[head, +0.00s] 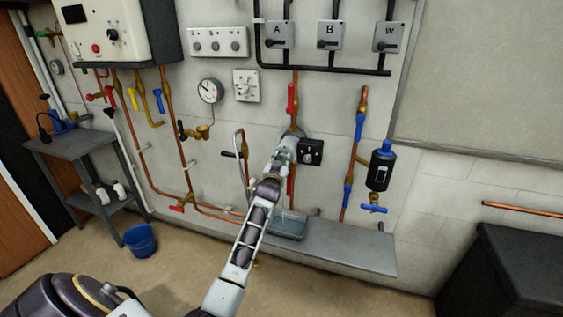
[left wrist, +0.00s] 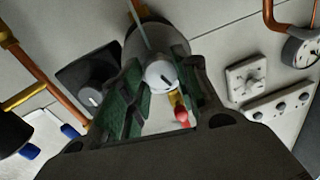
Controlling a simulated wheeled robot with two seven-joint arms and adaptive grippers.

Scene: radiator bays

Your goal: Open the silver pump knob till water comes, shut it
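The silver pump knob (left wrist: 162,74), round with a dark mark on its face, shows in the left wrist view between the fingertips of my left gripper (left wrist: 165,82). The fingers lie on both sides of the knob, with no clear gap seen at the tips. In the head view my left gripper (head: 284,152) reaches up to the wall pipe and largely hides the knob. A shallow grey tray (head: 288,226) sits on the ledge below; I make out no running water. My right gripper is not in view.
A black box with a dial (head: 311,152) sits close to the right of my gripper. A red-handled valve (head: 291,98) is on the pipe above. A black and blue cylinder (head: 381,168) hangs further right. A blue bucket (head: 140,240) stands on the floor.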

